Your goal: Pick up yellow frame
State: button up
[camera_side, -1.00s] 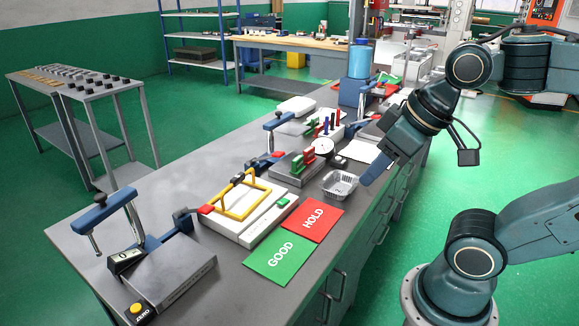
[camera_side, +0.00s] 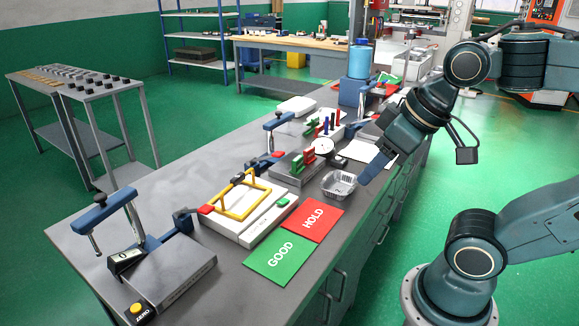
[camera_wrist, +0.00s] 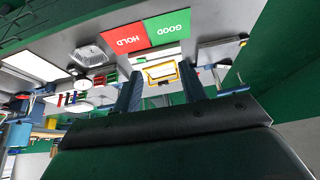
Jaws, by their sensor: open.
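The yellow frame (camera_side: 256,203) is an open rectangle with rounded bars. It rests on a white fixture block (camera_side: 252,238) on the bench, with a dark clamp touching or near its far side. In the wrist view the yellow frame (camera_wrist: 163,80) shows between my fingers, some way beyond them. My gripper (camera_side: 374,172) is above the bench's right edge, right of the foil tray and well apart from the frame. Its two blue fingers are spread with nothing between them in the wrist view (camera_wrist: 160,85).
The foil tray (camera_side: 339,184) sits near my gripper. The red HOLD card (camera_side: 314,219) and green GOOD card (camera_side: 279,259) lie in front of the fixture. A grey block with red and green pieces (camera_side: 300,163) stands behind. A blue toggle clamp (camera_side: 112,205) rises at the left.

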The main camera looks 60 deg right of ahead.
jog(key=w+r+m+g, duration=0.1)
jog(key=w+r+m, duration=0.3)
jog(key=w, duration=0.5)
jog(key=m+g, duration=0.5)
jog(key=m, duration=0.8)
send_over(236, 177)
notch_tip(236, 177, down, 12)
jog(key=shift+r, duration=0.2)
jog(key=shift+f, duration=0.1)
jog(key=shift+f, duration=4.2)
